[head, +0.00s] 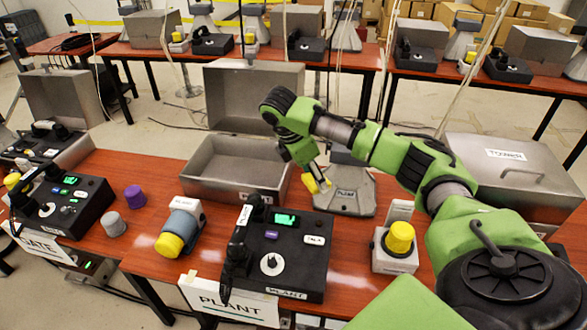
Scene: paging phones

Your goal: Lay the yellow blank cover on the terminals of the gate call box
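The gate call box (68,205) is the black desk phone at the left, behind the GATE sign (40,245), with a lit green display. Its terminals are too small to make out. My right gripper (317,181) points down in the middle of the head view, in front of a grey wedge-shaped unit (345,195). A small yellow piece (310,184), which looks like the yellow blank cover, sits between its fingertips, partly hidden by them. The gripper is well to the right of the gate call box. My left gripper is not in view.
A purple cover (134,197) and a grey cover (112,223) stand right of the gate call box. A blue-grey cylinder with a yellow end (180,230), the plant call box (275,250), an open metal box (235,165) and a yellow-topped beacon (398,245) crowd the table.

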